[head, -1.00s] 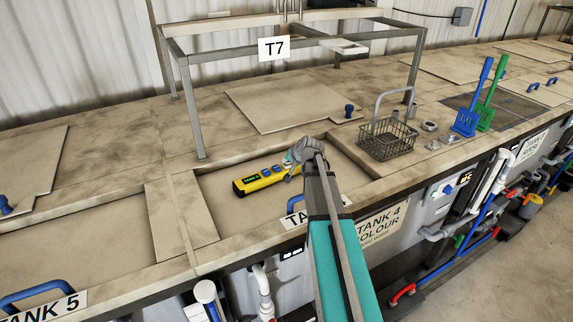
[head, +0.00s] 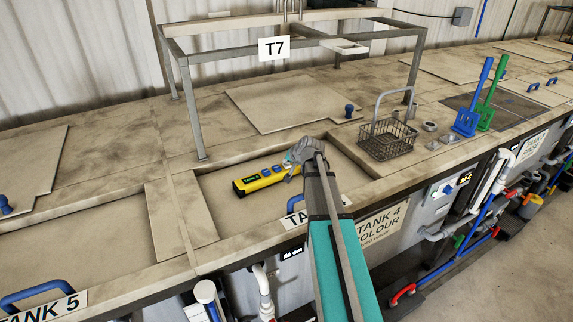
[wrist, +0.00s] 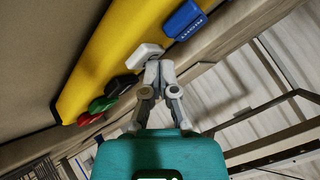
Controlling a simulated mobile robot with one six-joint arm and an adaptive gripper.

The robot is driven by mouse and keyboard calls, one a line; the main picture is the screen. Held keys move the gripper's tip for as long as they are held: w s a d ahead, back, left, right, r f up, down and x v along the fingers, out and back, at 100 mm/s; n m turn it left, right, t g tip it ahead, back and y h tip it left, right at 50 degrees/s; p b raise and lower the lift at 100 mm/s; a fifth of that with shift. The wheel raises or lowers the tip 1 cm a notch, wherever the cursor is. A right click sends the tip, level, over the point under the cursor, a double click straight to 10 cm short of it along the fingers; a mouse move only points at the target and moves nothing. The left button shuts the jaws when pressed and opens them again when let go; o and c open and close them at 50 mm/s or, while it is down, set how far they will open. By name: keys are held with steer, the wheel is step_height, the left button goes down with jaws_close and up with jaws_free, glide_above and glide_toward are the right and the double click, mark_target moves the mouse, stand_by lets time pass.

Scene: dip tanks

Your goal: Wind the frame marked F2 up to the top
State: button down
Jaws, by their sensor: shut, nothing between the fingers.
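No frame marked F2 can be read in either view; the only frame sign I can read says T7 (head: 274,48), on a grey metal frame (head: 187,105) standing over the deck. A yellow hand control (head: 262,180) with a TANK 4 label lies on the tank cover. In the wrist view the yellow control (wrist: 98,65) shows a blue button (wrist: 185,20), a white one (wrist: 145,57), and black, red and green ones. My gripper (head: 293,158) is over the control's right end. In the wrist view its shut, empty fingertips (wrist: 155,72) are at the white button; I cannot tell if they touch.
A wire basket (head: 387,142) stands right of my arm. Blue (head: 468,122) and green (head: 487,112) paddles stand beyond it. A small dark display (head: 292,254) is on the tank front. A blue handle (head: 40,292) is at lower left. The deck left of the control is clear.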

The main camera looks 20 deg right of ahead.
steer(key=shift+r+p, duration=0.85)
steer(key=shift+p, duration=0.05)
steer(key=shift+r+p, duration=2.5)
steer(key=shift+r, duration=0.05)
